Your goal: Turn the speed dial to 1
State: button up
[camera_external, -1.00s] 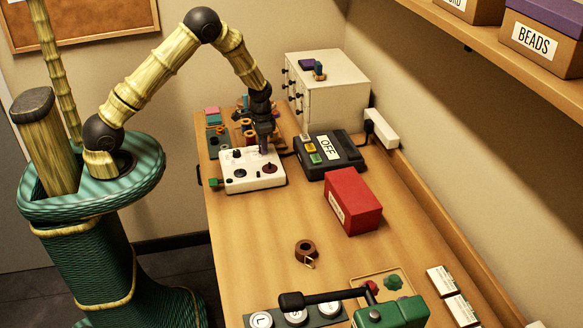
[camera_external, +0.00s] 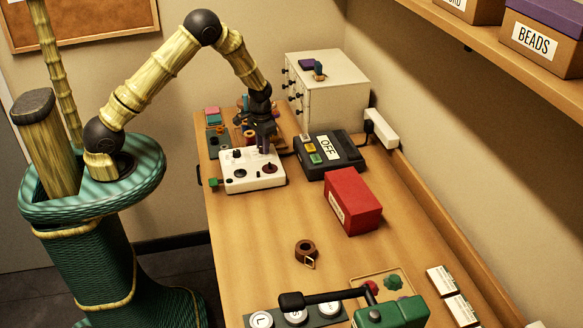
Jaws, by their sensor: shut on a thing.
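A white control box (camera_external: 256,183) with several dark knobs on its top stands on the table at the left. One dark knob (camera_external: 238,173) shows at the front left of its top and another, on a round dark base (camera_external: 270,168), at the right. My gripper (camera_external: 262,147) points down over the back right part of the box and is shut on a small part there. The jaws hide that part, and I cannot tell which knob is the speed dial. Any numbers on the box are too small to read.
A dark device with an OFF display (camera_external: 328,147) stands right of the box. A red box (camera_external: 352,201), a brown tape roll (camera_external: 306,251) and a green press (camera_external: 390,312) lie nearer. Spools crowd behind. A white drawer cabinet (camera_external: 335,95) stands at the back.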

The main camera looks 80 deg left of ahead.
jog(key=o, duration=1)
notch_tip(320, 180, up, 18)
jog(key=b, duration=0.2)
jog(key=shift+f+b, duration=0.25)
jog(key=shift+b, duration=0.15)
jog(key=s+d+f+m+t, duration=0.2)
jog(key=s+d+f+m, duration=0.1)
jog(key=s+d, duration=1.3)
jog(key=shift+s+d+m+t, duration=0.3)
jog(key=shift+s+m, duration=0.5)
jog(key=shift+s, duration=0.05)
